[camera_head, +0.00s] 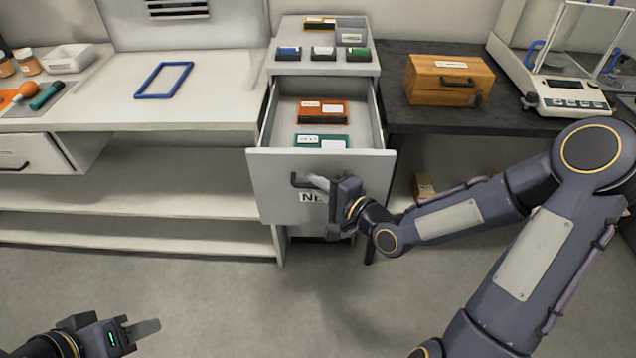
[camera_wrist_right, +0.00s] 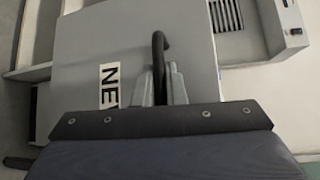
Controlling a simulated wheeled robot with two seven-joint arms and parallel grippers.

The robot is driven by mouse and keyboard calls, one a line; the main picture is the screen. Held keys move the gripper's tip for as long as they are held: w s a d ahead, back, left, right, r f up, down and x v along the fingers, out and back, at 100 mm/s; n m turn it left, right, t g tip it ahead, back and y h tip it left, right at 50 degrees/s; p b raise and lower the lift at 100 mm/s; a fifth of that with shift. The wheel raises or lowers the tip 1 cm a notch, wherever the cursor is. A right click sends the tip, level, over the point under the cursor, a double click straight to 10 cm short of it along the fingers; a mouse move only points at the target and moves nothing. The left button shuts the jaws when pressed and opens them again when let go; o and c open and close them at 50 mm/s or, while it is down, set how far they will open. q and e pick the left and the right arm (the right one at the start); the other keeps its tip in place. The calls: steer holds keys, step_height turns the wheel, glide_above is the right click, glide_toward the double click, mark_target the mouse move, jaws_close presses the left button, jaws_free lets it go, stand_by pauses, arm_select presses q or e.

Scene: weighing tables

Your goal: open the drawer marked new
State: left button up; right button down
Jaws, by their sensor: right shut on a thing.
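The drawer marked NEW (camera_head: 270,185) is pulled out from the cabinet, with its inside showing. An orange-red box (camera_head: 322,111) and a green box (camera_head: 321,141) lie in it. Its black handle (camera_wrist_right: 160,55) is on the front, beside the NEW label (camera_wrist_right: 109,87). My right gripper (camera_head: 318,182) is at the drawer front, its fingers shut on the handle. In the right wrist view the fingers (camera_wrist_right: 163,85) sit on both sides of the handle.
Several small boxes stand on the cabinet top (camera_head: 322,66). A wooden box (camera_head: 449,80) and a balance (camera_head: 565,95) stand on the dark table at right. A blue frame (camera_head: 163,80) lies on the left bench. Floor in front of the drawer is clear.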

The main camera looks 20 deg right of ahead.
steer(key=c, duration=1.5)
jaws_free()
steer(key=p+v, duration=0.1)
steer(key=v, duration=0.6)
steer(key=shift+s+d, duration=0.2)
steer(key=shift+s, duration=0.15)
